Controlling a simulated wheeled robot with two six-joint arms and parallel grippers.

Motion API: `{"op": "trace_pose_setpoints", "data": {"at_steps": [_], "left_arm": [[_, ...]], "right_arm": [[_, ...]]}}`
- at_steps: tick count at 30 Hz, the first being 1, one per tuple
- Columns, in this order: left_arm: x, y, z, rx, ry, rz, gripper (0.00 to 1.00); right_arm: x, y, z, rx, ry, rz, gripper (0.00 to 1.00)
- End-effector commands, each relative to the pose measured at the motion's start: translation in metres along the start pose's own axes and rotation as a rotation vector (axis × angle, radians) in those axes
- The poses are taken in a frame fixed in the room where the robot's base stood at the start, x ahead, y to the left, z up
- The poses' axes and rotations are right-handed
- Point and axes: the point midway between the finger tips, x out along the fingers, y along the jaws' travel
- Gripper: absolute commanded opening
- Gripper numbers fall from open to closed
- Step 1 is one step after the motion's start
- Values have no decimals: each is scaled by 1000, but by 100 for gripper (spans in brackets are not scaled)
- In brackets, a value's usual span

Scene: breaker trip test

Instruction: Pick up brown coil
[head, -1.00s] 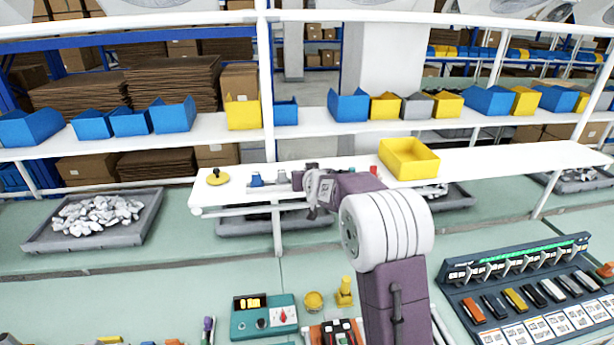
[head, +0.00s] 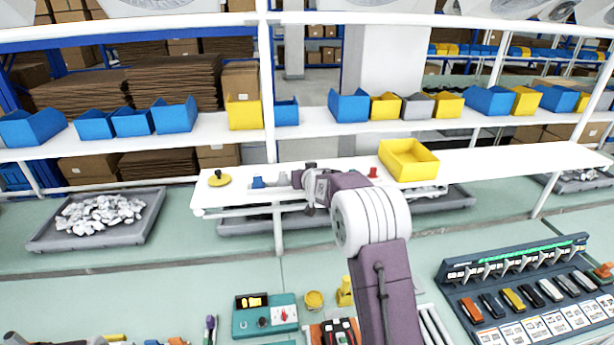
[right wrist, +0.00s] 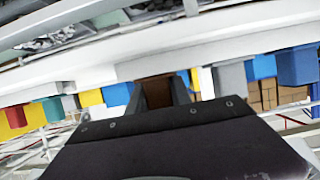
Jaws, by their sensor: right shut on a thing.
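My right gripper (head: 303,179) is at the white upper shelf, just above its surface. It is shut on a brown thing (right wrist: 158,92), which shows between the jaws in the right wrist view and looks like the brown coil. Only a small part of it shows there. In the head view I cannot make the coil out behind my gripper and wrist.
On the white shelf (head: 500,160) stand a black-knobbed yellow disc (head: 219,179), a small blue piece (head: 258,182), a red piece (head: 373,172) and a yellow bin (head: 408,160). Below are a teal meter box (head: 265,317) and a breaker rack (head: 520,290).

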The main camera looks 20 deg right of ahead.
Motion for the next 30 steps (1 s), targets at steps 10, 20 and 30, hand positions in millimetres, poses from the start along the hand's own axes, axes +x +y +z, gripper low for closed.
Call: {"op": "trace_pose_setpoints", "data": {"at_steps": [10,20,30], "left_arm": [[1,0,0,0,2,0,36],[61,-1,6,0,0,0,36],[74,-1,8,0,0,0,36]], "right_arm": [[-25,8,-35,2,8,1,0],[-93,50,-51,2,9,4,0],[-127,69,-64,1,3,1,0]]}}
